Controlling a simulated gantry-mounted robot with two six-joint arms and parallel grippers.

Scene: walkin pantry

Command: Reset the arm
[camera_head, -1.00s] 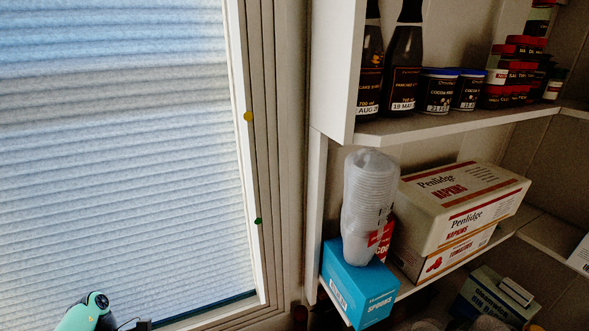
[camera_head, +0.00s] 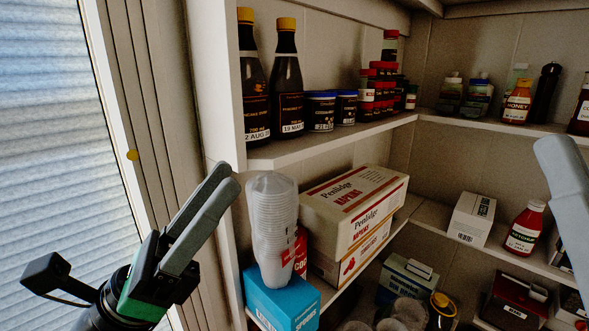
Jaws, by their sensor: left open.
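My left gripper (camera_head: 222,181) comes in from the lower left with its two grey fingers pointing up and right. It is open, with nothing seen between the fingers, which are viewed nearly edge-on. Its tips are in front of the white shelf upright, left of the stacked clear plastic cups (camera_head: 271,225). A grey finger-like part of my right gripper (camera_head: 562,170) shows at the right edge. The rest of it is out of frame, so its opening cannot be judged.
A blue box (camera_head: 283,301) sits under the cups, beside the napkin boxes (camera_head: 352,210). Dark bottles (camera_head: 287,95) and jars stand on the upper shelf. A ketchup bottle (camera_head: 525,228) and a white box (camera_head: 470,219) stand on the right shelf. The window blind (camera_head: 55,150) is at left.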

